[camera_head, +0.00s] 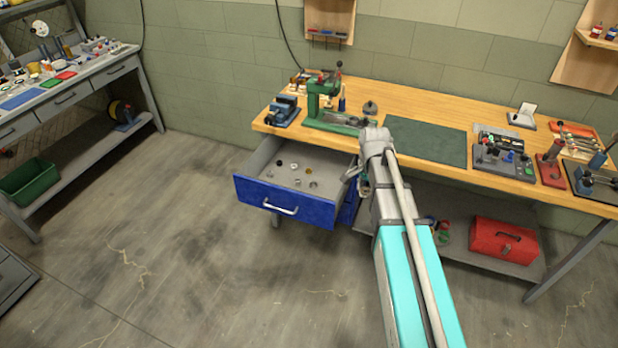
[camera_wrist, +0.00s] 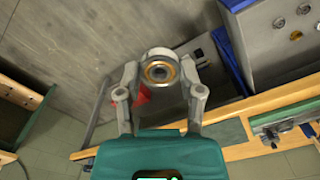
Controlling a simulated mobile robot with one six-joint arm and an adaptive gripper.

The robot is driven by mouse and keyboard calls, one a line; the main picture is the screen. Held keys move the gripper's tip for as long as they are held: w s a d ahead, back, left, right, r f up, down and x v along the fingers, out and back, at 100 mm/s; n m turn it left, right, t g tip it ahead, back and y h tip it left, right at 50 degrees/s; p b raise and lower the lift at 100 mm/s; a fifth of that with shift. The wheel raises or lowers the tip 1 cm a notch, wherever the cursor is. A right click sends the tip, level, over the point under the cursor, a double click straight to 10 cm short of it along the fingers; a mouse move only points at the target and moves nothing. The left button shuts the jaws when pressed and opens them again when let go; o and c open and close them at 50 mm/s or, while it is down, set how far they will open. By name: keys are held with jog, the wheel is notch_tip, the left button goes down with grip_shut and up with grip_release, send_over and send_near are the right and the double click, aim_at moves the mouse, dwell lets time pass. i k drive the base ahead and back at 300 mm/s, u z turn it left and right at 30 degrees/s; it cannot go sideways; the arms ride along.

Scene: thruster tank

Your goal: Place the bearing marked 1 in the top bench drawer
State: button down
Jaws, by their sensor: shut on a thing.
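My gripper (camera_wrist: 160,57) is shut on a round bearing (camera_wrist: 160,73) with a brass-coloured ring and a dark centre. No mark on the bearing can be read. The open bench drawer (camera_head: 285,203) has a blue front and a grey inside, and sticks out under the left part of the bench. It holds several small round metal parts. In the head view my gripper (camera_head: 358,183) is just right of the drawer, partly hidden by my own arm. In the wrist view the drawer (camera_wrist: 265,55) is at the upper right, apart from the bearing.
The wooden bench (camera_head: 385,95) carries a green press (camera_head: 322,100), a blue vise (camera_head: 283,110) and a dark green mat (camera_head: 427,141). A red toolbox (camera_head: 505,240) stands on the lower shelf. The floor in front of the drawer is clear.

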aim_at(321, 184)
jog(key=u, duration=0.1)
jog(key=i, duration=1)
jog(key=z, duration=0.1)
